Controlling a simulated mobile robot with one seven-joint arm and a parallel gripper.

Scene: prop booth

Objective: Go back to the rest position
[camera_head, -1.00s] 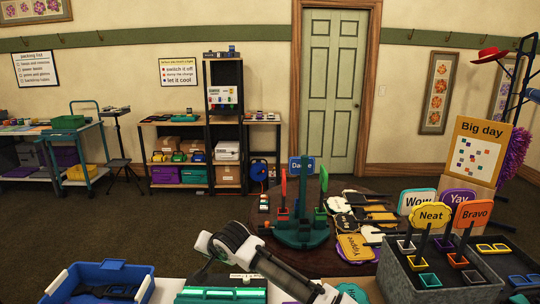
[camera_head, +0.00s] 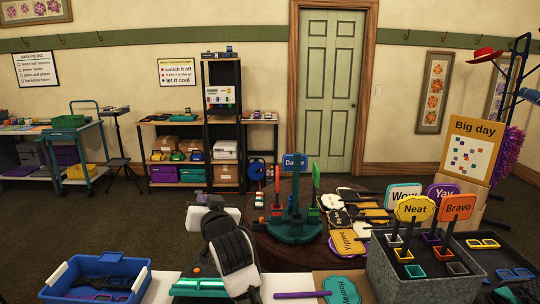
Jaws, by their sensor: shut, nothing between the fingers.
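My arm rises from the bottom edge in front of the white table, its dark link (camera_head: 230,258) nearest the camera. My gripper (camera_head: 212,201) is at its far end, a white block with dark parts above, partly hidden behind the link. It is shut and holds nothing that I can see. It is in the air to the left of the green prop stand (camera_head: 296,228), apart from it in the picture. The fingertips are small and hard to make out.
A blue bin (camera_head: 95,278) stands at the lower left. A teal sign (camera_head: 343,290) lies at the front. A grey box (camera_head: 400,280) with upright signs is at right. Several signs lie on the dark round table. Open carpet (camera_head: 130,225) is at left.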

